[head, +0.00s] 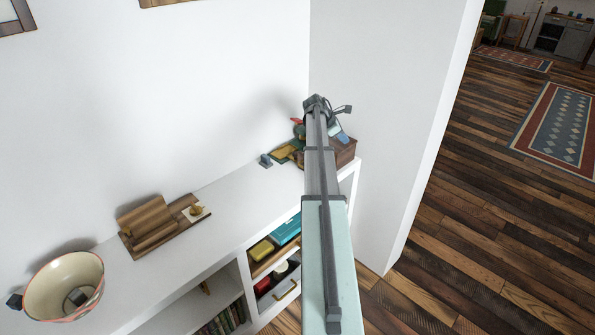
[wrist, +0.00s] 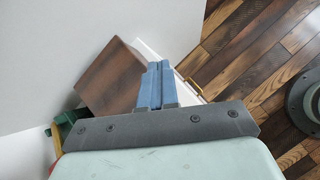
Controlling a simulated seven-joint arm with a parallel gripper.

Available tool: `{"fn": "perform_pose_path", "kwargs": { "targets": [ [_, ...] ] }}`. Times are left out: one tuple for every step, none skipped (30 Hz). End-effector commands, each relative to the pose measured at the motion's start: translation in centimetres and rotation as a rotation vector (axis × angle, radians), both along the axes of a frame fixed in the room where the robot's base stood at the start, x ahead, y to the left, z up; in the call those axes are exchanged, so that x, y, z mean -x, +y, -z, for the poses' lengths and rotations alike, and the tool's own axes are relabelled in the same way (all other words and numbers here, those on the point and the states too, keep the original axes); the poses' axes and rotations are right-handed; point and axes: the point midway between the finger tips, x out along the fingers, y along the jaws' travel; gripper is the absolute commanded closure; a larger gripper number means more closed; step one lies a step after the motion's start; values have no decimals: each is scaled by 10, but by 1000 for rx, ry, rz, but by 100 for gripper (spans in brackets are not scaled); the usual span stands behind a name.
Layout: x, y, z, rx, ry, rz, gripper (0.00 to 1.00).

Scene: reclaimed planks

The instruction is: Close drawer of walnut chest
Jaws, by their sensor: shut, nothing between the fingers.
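The walnut chest (head: 346,152) is a small brown wooden box at the far right end of the white shelf top, partly hidden behind my arm. In the wrist view its dark wood face (wrist: 112,76) lies left of and behind my fingers. I cannot make out its drawer or how far it is open. My gripper (wrist: 155,84) has blue fingers that are shut together and hold nothing. They overlap the chest's right edge in the wrist view; I cannot tell whether they touch it. In the head view the gripper end is above or beside the chest, largely hidden.
On the white shelf top (head: 225,221) stand a cream bowl (head: 64,286), a wooden stand (head: 155,221) and a green and yellow item (head: 285,152) beside the chest. Below are compartments with a teal box (head: 286,230). A white wall stands at right, with open floor beyond.

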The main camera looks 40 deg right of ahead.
Motion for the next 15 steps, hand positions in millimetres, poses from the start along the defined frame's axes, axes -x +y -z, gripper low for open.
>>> {"fn": "perform_pose_path", "kwargs": {
  "targets": [
    [10,11,2,69,28,9,100],
    [12,14,2,113,45,10,100],
    [15,21,2,172,68,9,100],
    [17,26,3,214,85,5,100],
    [17,34,3,256,104,-4,100],
    [17,45,4,310,129,-22,100],
    [15,55,6,348,150,-40,100],
    [13,67,8,387,170,-61,100],
    [8,83,12,431,195,-95,100],
    [3,95,15,459,211,-119,100],
    [-1,106,18,482,227,-143,100],
    [-8,122,22,510,244,-176,100],
    [-13,134,26,527,256,-201,100],
    [-18,146,30,543,268,-227,100],
    [-25,163,35,560,283,-260,100]
  ]
}}
